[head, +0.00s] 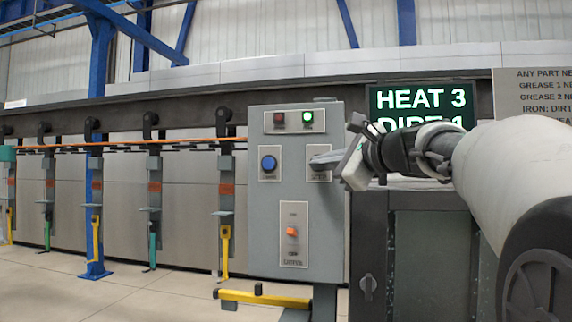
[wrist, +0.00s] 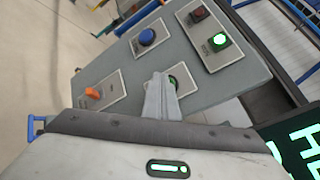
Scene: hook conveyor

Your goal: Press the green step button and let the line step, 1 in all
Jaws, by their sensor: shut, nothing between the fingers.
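The grey control panel (head: 260,220) stands in the middle of the head view. My gripper (head: 318,162) is shut and empty, its fingertips over the panel's right-hand button plate. The green step button (wrist: 172,81) shows only as a sliver in the wrist view, behind my closed fingers (wrist: 158,84). In the head view my fingers cover the button on its plate (head: 318,176). I cannot tell whether the fingertips touch or press it. A green lamp (head: 308,120) is lit at the panel top, and it shows in the wrist view (wrist: 220,40). The red lamp (head: 280,118) beside it looks dark.
A blue button (head: 268,163) and an orange switch (head: 292,231) share the panel. Hangers (head: 226,190) with yellow and green parts hang from the rail at left. A display (head: 420,100) reads HEAT 3, with DIRT 1 partly hidden. A yellow bar (head: 262,298) sits low in front.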

